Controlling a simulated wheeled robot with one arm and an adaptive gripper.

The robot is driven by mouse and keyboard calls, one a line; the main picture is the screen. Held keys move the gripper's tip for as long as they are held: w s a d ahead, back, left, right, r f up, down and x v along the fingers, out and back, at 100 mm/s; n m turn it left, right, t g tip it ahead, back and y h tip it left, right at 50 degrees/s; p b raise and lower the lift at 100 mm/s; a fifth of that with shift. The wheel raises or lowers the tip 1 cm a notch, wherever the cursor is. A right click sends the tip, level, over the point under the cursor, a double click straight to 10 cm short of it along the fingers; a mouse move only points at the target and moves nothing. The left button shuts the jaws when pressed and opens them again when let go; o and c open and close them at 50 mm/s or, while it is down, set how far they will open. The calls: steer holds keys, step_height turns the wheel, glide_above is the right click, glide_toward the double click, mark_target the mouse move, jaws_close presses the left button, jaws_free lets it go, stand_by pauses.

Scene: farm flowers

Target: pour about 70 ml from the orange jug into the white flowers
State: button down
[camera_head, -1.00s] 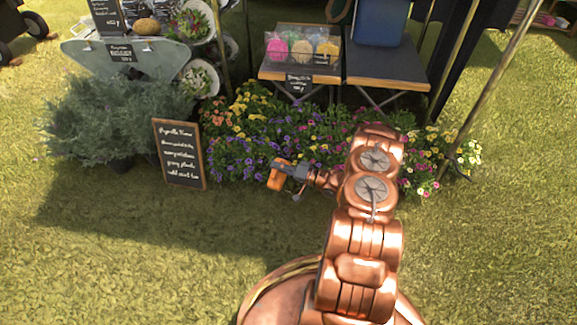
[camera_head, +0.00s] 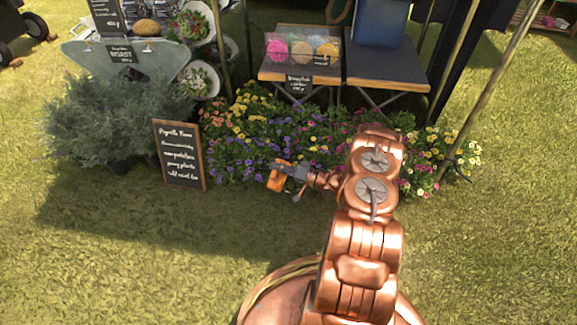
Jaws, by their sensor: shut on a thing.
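My gripper (camera_head: 289,173) is shut on the small orange jug (camera_head: 277,181) and holds it in front of the flower bed. The jug looks roughly upright, perhaps slightly tilted; its opening and contents are too small to make out. Purple flowers (camera_head: 262,150) grow just behind the jug in this view. Pale, cream to yellow flowers (camera_head: 460,152) stand at the right end of the bed, well apart from the jug. I cannot clearly pick out pure white flowers; my arm hides part of the bed.
A chalkboard sign (camera_head: 180,155) stands left of the jug. Grey-green shrubs (camera_head: 105,120) are behind it. A table (camera_head: 290,72) with packaged goods stands behind the flowers. A slanting pole (camera_head: 485,95) rises at the right. The grass (camera_head: 130,250) in front is clear.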

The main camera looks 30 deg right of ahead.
mark_target(274, 185)
steer(key=s+a+f+n+p, duration=0.1)
steer(key=n+p, duration=0.1)
steer(key=shift+a+f+n+p, duration=0.3)
steer(key=shift+a+f+p, duration=0.05)
steer(key=shift+s+f, duration=0.1)
steer(key=shift+f, duration=0.35)
steer(key=shift+s+a+f+n+p, duration=0.2)
steer(key=shift+a+f+n+p, duration=0.15)
steer(key=shift+f+n+p, duration=0.25)
steer(key=shift+s+a+f+n+p, duration=0.2)
steer(key=shift+a+f+n+p, duration=0.2)
steer(key=shift+n+p, duration=0.3)
steer(key=shift+f, duration=0.15)
stand_by(0.3)
steer(key=shift+s+a+p, duration=0.1)
steer(key=shift+p, duration=0.2)
steer(key=s+a+f+n+b, duration=0.2)
steer(key=s+a+f+n, duration=0.1)
steer(key=a+n, duration=0.2)
steer(key=shift+s+a+f+n+b, duration=0.2)
steer(key=shift+f+n+b, duration=0.15)
steer(key=shift+n, duration=0.95)
